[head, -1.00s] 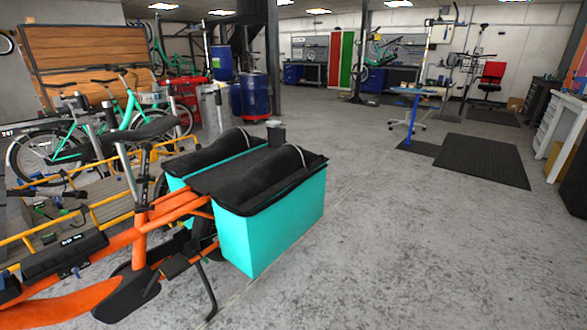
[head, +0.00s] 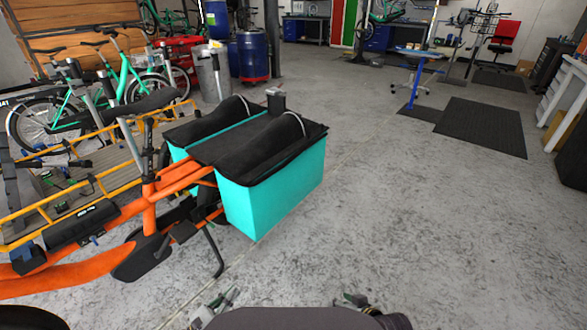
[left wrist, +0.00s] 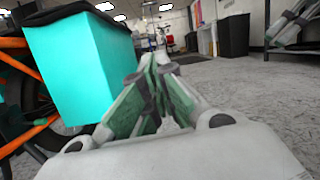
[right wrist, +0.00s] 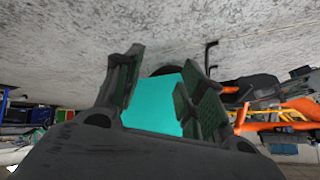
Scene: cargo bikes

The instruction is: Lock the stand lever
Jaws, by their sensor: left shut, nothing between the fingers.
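The orange cargo bike (head: 152,218) stands at the left in the head view, with a turquoise box (head: 270,195) at its rear. Its dark stand leg (head: 214,252) reaches down to the floor below the frame; the leg also shows in the right wrist view (right wrist: 208,57). I cannot make out a separate stand lever. My left gripper (head: 215,300) is at the bottom edge of the head view, apart from the bike. Its fingers meet, empty, in the left wrist view (left wrist: 158,62). My right gripper (head: 353,299) is further right; its fingers are spread and empty in the right wrist view (right wrist: 162,75).
A yellow rail (head: 105,190) and green bikes (head: 122,85) stand behind the orange bike. The floor (head: 400,220) to the right is clear.

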